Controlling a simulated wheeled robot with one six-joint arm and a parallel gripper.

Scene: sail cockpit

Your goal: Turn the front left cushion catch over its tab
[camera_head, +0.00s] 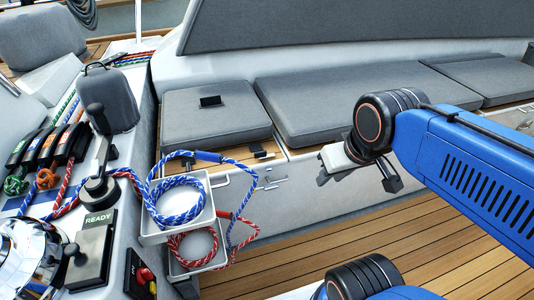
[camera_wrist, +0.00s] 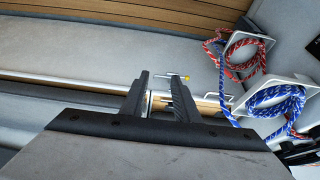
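The front left cushion (camera_head: 215,112) is a grey square pad with a black tab-like piece (camera_head: 210,101) on top. A small metal catch (camera_head: 269,183) sits on the pale locker front below its right corner. In the wrist view, a small metal fitting with a yellow tip (camera_wrist: 187,77) shows by the right fingertip; it looks like this catch. I cannot tell whether the catch is turned. My gripper (camera_wrist: 159,76) is open, with a gap between its two black fingers and nothing gripped. In the head view, it hangs right of the catch, before the long cushion.
White trays (camera_head: 178,233) with blue and red ropes stand left of the catch. A wooden strip (camera_head: 240,152) with small black fittings runs before the cushion. A long grey cushion (camera_head: 320,105) lies to the right. The plank floor (camera_head: 300,260) is clear.

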